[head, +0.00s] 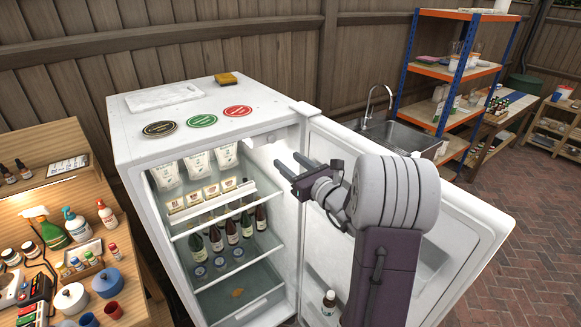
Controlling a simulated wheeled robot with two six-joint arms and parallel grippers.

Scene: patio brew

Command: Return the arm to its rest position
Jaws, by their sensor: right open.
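My right gripper (290,170) is open, with nothing between its fingers. It is in front of the open white fridge (150,146), near the hinge side between the shelves and the door. My right arm reaches up from the lower right and hides part of the open fridge door (478,226). My left gripper is not in view.
The fridge holds white pouches (197,166), small boxes (211,191) and several dark bottles (232,232). A brown bottle (329,299) stands in the door. A wooden bench (92,186) with bottles and pots is at left. A sink (398,137) and blue-orange shelf (455,72) stand behind the door.

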